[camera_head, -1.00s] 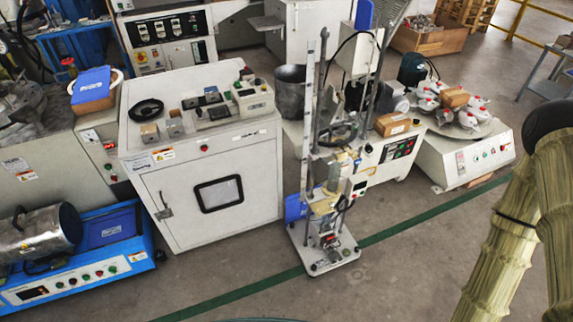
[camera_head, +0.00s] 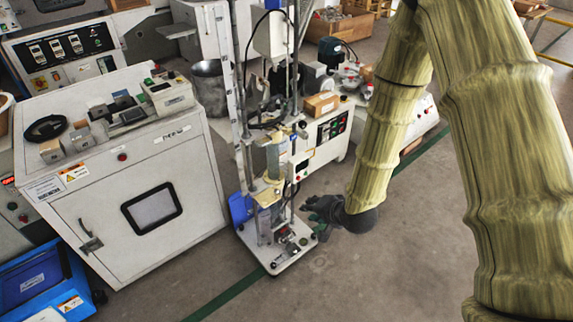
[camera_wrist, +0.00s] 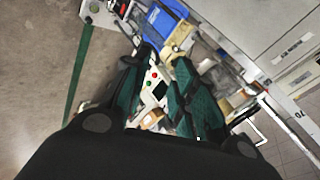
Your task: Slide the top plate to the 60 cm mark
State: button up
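A tall test stand (camera_head: 283,258) with upright metal rods rises from a white base plate on the floor. A pale upright scale strip (camera_head: 236,90) runs along its left side; its marks are too small to read. A clamp-like crosspiece (camera_head: 272,137) sits partway up the rods, but I cannot tell whether it is the top plate. My gripper (camera_head: 318,216) is low, just right of the stand's lower part, with no clear contact. In the wrist view, its dark green fingers (camera_wrist: 158,88) are apart with nothing visibly held between them.
A white cabinet (camera_head: 110,208) with instruments on top stands left of the stand. A white machine with a control panel (camera_head: 330,127) and a brown box (camera_head: 321,103) are behind it. Grey floor (camera_head: 345,282) with a green line is open in front.

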jog(key=w+a+r+m+t+y+b, duration=0.1)
jog(key=w+a+r+t+y+b, duration=0.15)
jog(key=w+a+r, duration=0.35)
jog(key=m+y+b, duration=0.1)
jog(key=m+b, duration=0.1)
jog(key=b, duration=0.2)
send_near(267, 143)
jog(key=shift+t, duration=0.35)
jog(key=x, duration=0.3)
jog(key=b+x, duration=0.1)
jog(key=x, duration=0.6)
jog(key=shift+s+a+f, duration=0.1)
jog(key=shift+s+f, duration=0.05)
jog(key=shift+f, duration=0.25)
jog(key=shift+c, duration=0.4)
grip_shut()
